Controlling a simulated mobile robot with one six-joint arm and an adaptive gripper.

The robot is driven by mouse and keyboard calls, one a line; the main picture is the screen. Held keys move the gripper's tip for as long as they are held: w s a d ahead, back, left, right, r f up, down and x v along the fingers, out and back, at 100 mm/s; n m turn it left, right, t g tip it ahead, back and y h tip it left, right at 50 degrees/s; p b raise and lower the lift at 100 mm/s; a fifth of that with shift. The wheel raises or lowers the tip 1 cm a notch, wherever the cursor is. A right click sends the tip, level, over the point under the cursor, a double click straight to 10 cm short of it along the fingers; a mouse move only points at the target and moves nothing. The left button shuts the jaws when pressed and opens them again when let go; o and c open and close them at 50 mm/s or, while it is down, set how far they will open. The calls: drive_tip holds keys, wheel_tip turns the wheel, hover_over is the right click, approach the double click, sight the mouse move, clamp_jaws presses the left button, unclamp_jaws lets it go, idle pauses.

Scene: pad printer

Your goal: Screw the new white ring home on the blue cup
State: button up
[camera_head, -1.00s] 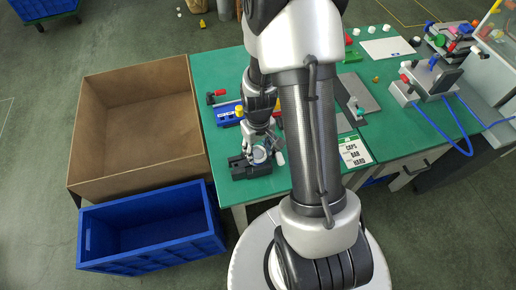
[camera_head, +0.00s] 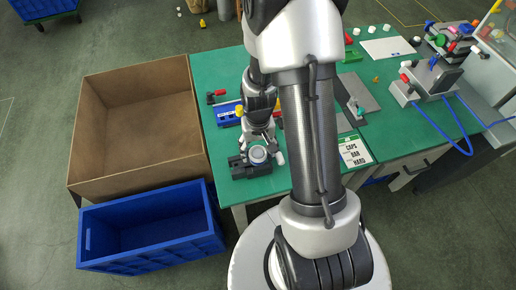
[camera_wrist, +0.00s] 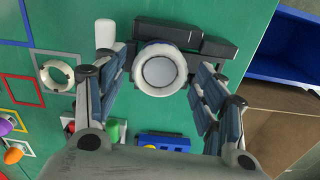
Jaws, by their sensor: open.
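A white ring (camera_wrist: 140,75) sits around the top of the cup, whose grey round face (camera_wrist: 159,72) shows inside it. Little of the cup's blue shows. Ring and cup stand in a black holder (camera_wrist: 212,47) at the table's front left corner; the ring also shows in the head view (camera_head: 258,154). My gripper (camera_wrist: 158,78) is open, with one finger on each side of the ring. Gaps show between the fingers and the ring in the wrist view. Thread engagement cannot be seen. A second off-white ring (camera_wrist: 47,82) lies in an outlined square at the left.
A blue device (camera_head: 229,114) with a yellow knob is behind the holder. A white-and-green card (camera_head: 354,152) lies to the right. A cardboard box (camera_head: 84,140) and a blue crate (camera_head: 150,256) stand left of the table.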

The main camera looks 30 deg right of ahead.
drive_tip(key=shift+r, duration=0.1)
wheel_tip(320, 180, up, 12)
idle(0.6)
drive_tip(key=s+a+r+n+t, duration=0.2)
drive_tip(key=s+a+r, duration=0.3)
drive_tip(key=r, duration=0.3)
drive_tip(key=s+a+r+n+t, duration=0.2)
drive_tip(key=s+a+r, duration=0.3)
drive_tip(key=s+r, duration=0.3)
drive_tip(key=shift+s+a+r+t, duration=0.3)
drive_tip(key=shift+a+r, duration=0.1)
drive_tip(key=shift+r, duration=0.4)
